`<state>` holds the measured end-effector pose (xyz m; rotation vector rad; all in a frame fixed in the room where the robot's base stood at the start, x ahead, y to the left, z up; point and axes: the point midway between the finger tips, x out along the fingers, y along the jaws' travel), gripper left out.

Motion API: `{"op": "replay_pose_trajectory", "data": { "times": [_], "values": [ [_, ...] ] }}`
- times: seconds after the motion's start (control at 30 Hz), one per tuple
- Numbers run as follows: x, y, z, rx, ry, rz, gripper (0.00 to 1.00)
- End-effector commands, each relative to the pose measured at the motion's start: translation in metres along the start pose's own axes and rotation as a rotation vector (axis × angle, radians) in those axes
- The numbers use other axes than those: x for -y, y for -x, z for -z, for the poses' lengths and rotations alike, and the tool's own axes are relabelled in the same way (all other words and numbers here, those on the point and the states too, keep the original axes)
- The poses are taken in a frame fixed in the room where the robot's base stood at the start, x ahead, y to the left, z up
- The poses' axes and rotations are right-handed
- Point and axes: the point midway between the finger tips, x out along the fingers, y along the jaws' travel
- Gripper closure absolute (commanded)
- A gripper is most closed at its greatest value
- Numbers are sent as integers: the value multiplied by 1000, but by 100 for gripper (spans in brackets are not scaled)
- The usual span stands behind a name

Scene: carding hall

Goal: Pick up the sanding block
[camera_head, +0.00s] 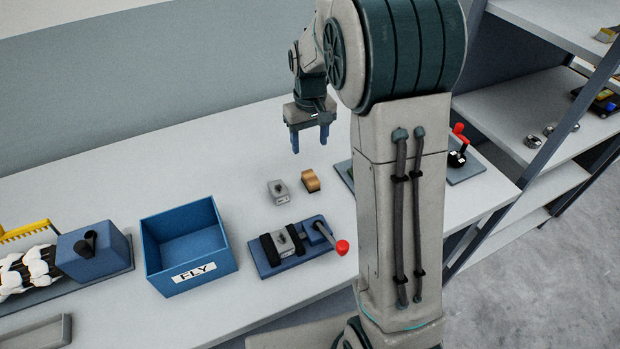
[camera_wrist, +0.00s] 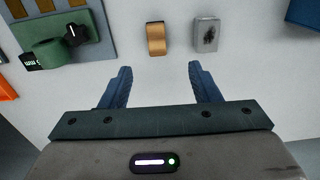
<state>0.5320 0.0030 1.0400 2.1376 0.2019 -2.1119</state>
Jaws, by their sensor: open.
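A small tan-brown block (camera_head: 311,180), which looks like the sanding block, lies on the pale table. In the wrist view the tan block (camera_wrist: 156,38) lies just beyond my fingertips, nearly in line with the gap between them. My gripper (camera_head: 309,141) is open and empty, above the table and behind the block in the head view. Both blue fingers of my gripper (camera_wrist: 160,68) show in the wrist view, wide apart. A grey block (camera_head: 278,191) with a dark mark lies close beside the tan one; it also shows in the wrist view (camera_wrist: 206,35).
A blue open box labelled FLY (camera_head: 190,248) stands left of the blocks. A blue clamp fixture with a red-knobbed lever (camera_head: 292,247) lies in front of them. A green device on a board (camera_wrist: 62,45) is left in the wrist view. Shelving (camera_head: 535,130) stands right.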

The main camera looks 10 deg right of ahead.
Motion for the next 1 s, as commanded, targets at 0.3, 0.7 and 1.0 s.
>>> {"op": "replay_pose_trajectory", "data": {
  "times": [0.3,0.7,1.0],
  "values": [
    [-2,-34,9,18,10,-1,44],
    [-2,-94,8,15,10,-1,44],
    [-7,-121,7,17,9,-1,44]
  ]
}}
